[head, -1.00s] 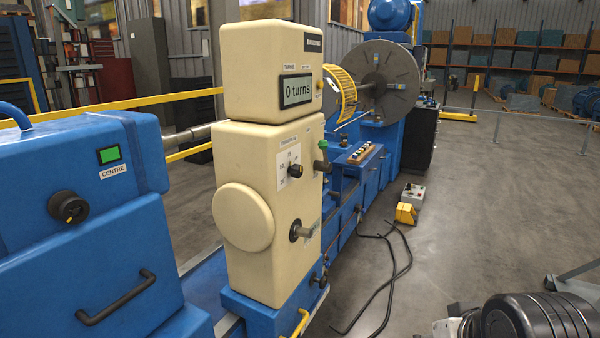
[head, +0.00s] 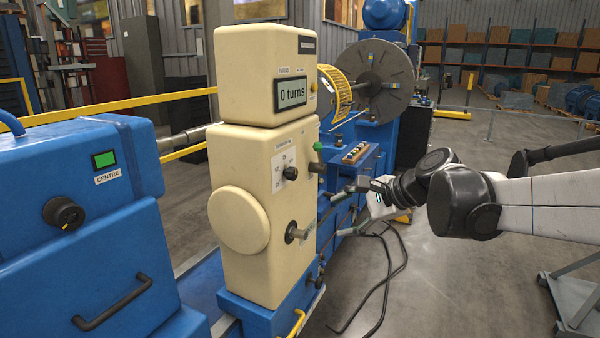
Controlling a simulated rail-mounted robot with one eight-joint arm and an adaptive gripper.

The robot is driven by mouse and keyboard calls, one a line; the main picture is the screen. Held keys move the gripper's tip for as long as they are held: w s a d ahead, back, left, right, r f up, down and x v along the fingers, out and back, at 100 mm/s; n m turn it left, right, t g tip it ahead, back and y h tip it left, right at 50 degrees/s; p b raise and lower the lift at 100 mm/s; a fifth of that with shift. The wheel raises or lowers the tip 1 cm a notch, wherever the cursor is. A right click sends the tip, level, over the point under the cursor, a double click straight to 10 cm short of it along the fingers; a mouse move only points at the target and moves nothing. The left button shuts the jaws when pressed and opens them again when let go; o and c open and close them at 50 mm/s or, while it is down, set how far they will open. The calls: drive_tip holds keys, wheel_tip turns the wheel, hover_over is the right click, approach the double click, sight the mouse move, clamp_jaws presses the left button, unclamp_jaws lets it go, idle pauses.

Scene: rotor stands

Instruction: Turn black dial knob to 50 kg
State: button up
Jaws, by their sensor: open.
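A small black dial knob (head: 290,173) sits on a white scale plate (head: 284,165) on the front of the cream cabinet (head: 262,215). The plate's markings are too small to read surely, and so is the knob's setting. My gripper (head: 343,212) is open and empty, pointing left. In the picture it is to the right of the cabinet and lower than the dial knob, clear of the knob. A second black knob (head: 65,213) is on the blue housing at the left.
The cabinet also has a green-topped lever (head: 317,157), a lower lever (head: 297,233) and a round cream cover (head: 238,220). Its display (head: 290,93) reads "0 turns". A blue machine bed with a button box (head: 357,153) runs behind. Black cables (head: 388,275) lie on the floor.

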drive_tip(key=w+a+m+y, duration=0.2)
drive_tip(key=w+m+y, duration=0.25)
drive_tip(key=w, duration=0.75)
drive_tip(key=m+t+y+p, duration=0.1)
drive_tip(key=m+y, duration=0.2)
drive_tip(key=m, duration=0.3)
approach(296, 173)
drive_tip(key=p+x, duration=0.2)
drive_tip(key=x, duration=0.9)
drive_tip(key=shift+a, duration=0.25)
drive_tip(key=c, duration=1.2)
